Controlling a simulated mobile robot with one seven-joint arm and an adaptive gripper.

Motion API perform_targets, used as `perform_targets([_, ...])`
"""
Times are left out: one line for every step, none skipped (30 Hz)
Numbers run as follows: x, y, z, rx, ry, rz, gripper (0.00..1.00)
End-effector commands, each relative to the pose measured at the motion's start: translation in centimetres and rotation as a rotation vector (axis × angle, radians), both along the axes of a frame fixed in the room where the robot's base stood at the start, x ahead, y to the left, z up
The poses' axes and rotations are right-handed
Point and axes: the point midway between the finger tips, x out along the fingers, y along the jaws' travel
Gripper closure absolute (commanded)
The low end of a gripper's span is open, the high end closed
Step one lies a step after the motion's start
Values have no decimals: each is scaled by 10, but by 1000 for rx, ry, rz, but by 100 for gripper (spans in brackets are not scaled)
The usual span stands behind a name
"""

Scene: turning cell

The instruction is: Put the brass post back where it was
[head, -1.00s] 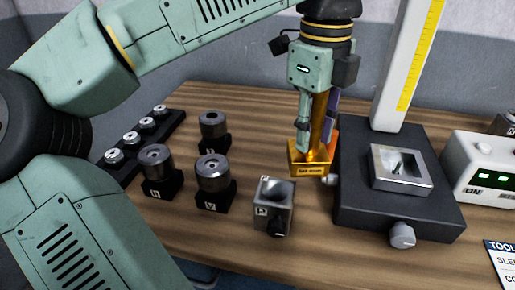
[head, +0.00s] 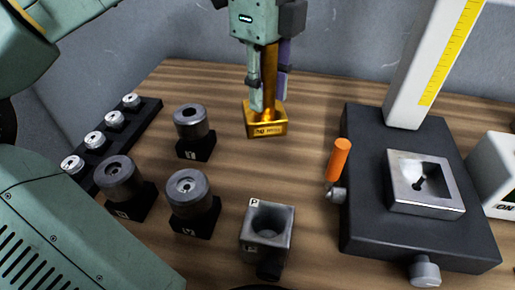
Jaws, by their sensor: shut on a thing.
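The brass post (head: 266,118) is a gold upright rod with a square base and a small label on its front. My gripper (head: 268,95) is shut on its rod from above, one finger on each side. The post is upright. It is in the upper middle of the head view, behind the metal block marked P. I cannot tell whether its base touches the wooden table (head: 300,165) or hangs just above it.
A grey block with a round hollow (head: 268,232) stands in front. Round metal pieces on black stands (head: 192,190) and a black rack (head: 108,140) are at left. A dark machine base (head: 365,190) with an orange handle (head: 339,158) and a metal square holder (head: 425,184) is at right.

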Motion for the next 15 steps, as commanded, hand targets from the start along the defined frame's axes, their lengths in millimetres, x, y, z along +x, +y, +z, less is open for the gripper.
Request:
perform_targets([0,0,-1,-2,-1,-1,100])
perform_targets([0,0,-3,-2,-1,-1,100])
perform_targets([-1,0,-8,-2,0,-1,100])
perform_targets([-1,0,-12,-2,0,-1,100])
perform_targets([-1,0,-17,-1,1,-2,100])
perform_targets([-1,0,-23,-4,0,-2,100])
perform_targets([-1,0,-28,-3,1,-3,100])
perform_targets([-1,0,-33,-2,2,-2,100])
perform_targets([-1,0,-39,-2,0,-2,100])
perform_targets([0,0,-43,-3,-1,-1,100])
perform_targets([-1,0,-47,-3,-1,-2,100])
perform_targets([-1,0,-51,-3,-1,-1,100])
perform_targets([0,0,-54,-3,-1,0,100])
perform_targets([0,0,-56,-2,-1,0,100])
perform_targets([0,0,-58,-2,-2,-1,100])
